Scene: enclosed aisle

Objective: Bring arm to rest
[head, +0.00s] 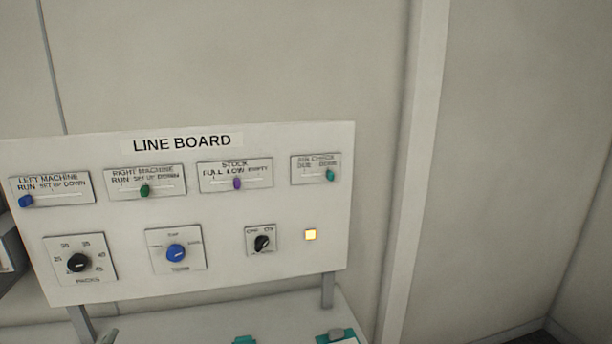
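Neither of my grippers can be made out in the head view, and I cannot tell how either arm is posed. The view is filled by a white panel titled LINE BOARD (181,143), standing upright on grey posts. Its sliders are a blue knob (26,201) at RUN for the left machine, a green knob (145,190) near SET UP for the right machine, a purple knob (237,184) near LOW for stock, and a teal knob (330,175) at the right end of the fourth slider.
A grey surface (190,325) lies under the board, with teal items (335,335) cut off at the bottom edge. Pale walls (520,150) enclose the right.

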